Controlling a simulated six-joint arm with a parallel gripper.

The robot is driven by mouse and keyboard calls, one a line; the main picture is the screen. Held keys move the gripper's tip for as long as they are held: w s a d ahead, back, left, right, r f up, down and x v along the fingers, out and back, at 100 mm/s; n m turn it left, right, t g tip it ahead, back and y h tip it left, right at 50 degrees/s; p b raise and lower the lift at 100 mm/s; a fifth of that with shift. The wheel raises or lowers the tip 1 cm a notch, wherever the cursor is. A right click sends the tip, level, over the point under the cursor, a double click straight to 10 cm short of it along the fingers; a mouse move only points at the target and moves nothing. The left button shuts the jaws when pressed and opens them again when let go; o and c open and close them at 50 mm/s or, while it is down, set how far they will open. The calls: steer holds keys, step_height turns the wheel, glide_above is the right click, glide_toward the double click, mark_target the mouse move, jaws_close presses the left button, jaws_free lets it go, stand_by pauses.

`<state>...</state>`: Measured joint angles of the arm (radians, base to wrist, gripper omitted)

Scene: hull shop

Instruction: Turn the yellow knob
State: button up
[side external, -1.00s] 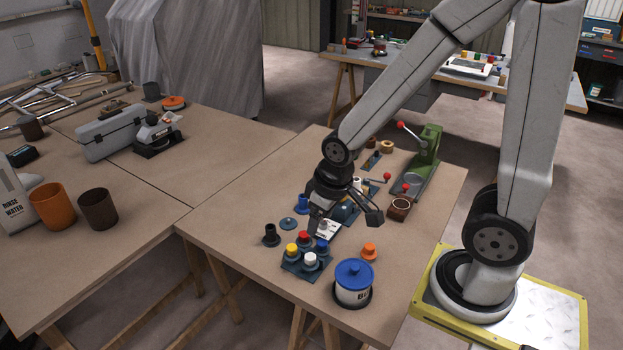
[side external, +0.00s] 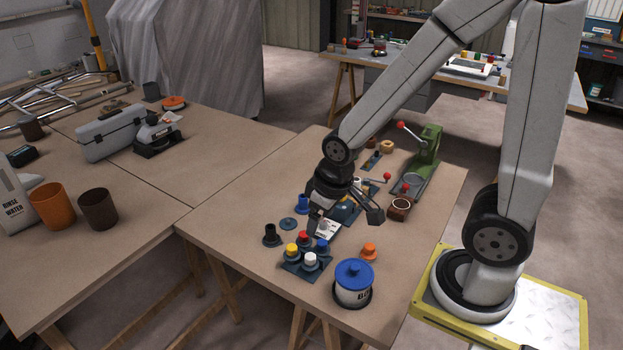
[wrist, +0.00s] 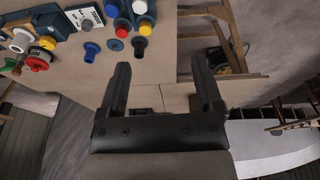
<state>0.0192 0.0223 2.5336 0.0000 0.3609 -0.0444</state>
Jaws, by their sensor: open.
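The yellow knob (side external: 291,248) is at the left corner of a dark blue base (side external: 306,268) on the near table. Red (side external: 304,237), blue (side external: 322,245) and white (side external: 310,259) knobs share this base. In the wrist view, the yellow knob (wrist: 145,29) shows near the top, beyond the fingertips. My gripper (side external: 315,226) is above the table just behind the base, apart from the yellow knob. Its two fingers (wrist: 160,64) are spread with nothing between them.
A black round part (side external: 271,235) stands left of the base. A blue-lidded tub (side external: 353,283) and an orange knob (side external: 369,251) are to its right. A green press (side external: 424,165) stands farther back.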

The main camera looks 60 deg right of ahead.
steer(key=w+d+f+n+g, duration=0.1)
steer(key=w+d+f+n, duration=0.1)
steer(key=d, duration=0.6)
steer(key=w+d+f+n, duration=0.3)
steer(key=w+d, duration=0.1)
steer(key=d, duration=0.5)
steer(key=w+d+f+n+g, duration=0.1)
steer(key=w+d+f+n, duration=0.1)
steer(key=d, duration=0.7)
steer(key=shift+w+d+f+n+g, duration=0.1)
steer(key=shift+w+f+n+g, duration=0.05)
steer(key=shift+w+n, duration=0.25)
steer(key=shift+w+d+f+n+g, duration=0.1)
steer(key=shift+w+f+n+g, duration=0.05)
steer(key=shift+w+n, duration=0.2)
steer(key=shift+d+f, duration=0.2)
steer(key=shift+d, duration=0.35)
steer(key=shift+f, duration=0.15)
steer(key=shift+f, duration=3.75)
